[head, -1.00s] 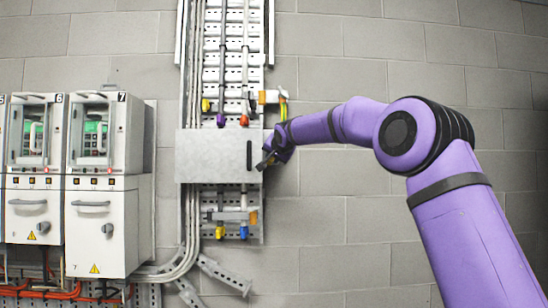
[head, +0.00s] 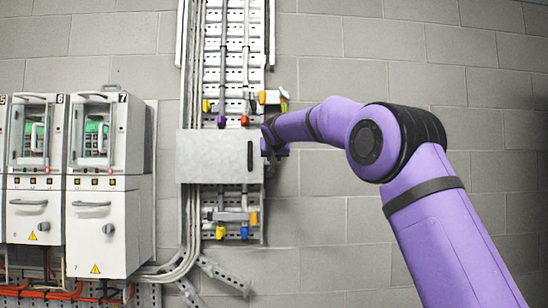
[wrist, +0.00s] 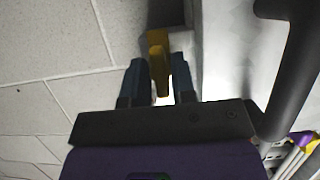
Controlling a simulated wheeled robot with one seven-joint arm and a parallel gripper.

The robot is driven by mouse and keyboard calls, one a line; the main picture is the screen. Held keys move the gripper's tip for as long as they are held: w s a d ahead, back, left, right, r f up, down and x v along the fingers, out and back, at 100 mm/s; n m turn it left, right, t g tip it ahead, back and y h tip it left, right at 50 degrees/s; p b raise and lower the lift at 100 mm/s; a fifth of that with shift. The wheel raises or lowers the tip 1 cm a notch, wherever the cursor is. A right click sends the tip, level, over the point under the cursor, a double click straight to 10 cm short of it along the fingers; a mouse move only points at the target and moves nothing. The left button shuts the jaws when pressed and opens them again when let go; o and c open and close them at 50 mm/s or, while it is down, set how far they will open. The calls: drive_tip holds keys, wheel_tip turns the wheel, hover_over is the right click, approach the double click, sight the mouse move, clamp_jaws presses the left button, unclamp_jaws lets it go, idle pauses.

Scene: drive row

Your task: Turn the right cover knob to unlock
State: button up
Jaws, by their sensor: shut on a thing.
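The cover is a flat grey metal plate (head: 208,157) on the wall duct, with a dark vertical handle (head: 250,156) near its right edge. The handle shows large at the right of the wrist view (wrist: 292,62). My gripper (head: 265,152) is at the right edge of the cover. In the wrist view, the fingers of my gripper (wrist: 160,78) are shut on a yellow knob (wrist: 157,46), which sits beside the cover's edge. The knob is hidden in the head view by my gripper. Its exact angle is hard to tell.
Cables with coloured ends run above and below the cover, on a slotted metal backing (head: 222,88). White drive cabinets (head: 103,180) stand at the left. Bare block wall (head: 330,225) lies to the right, partly behind my arm.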

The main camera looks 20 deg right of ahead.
idle(0.3)
drive_tip(key=o, duration=0.7)
drive_tip(key=shift+v, duration=5.4)
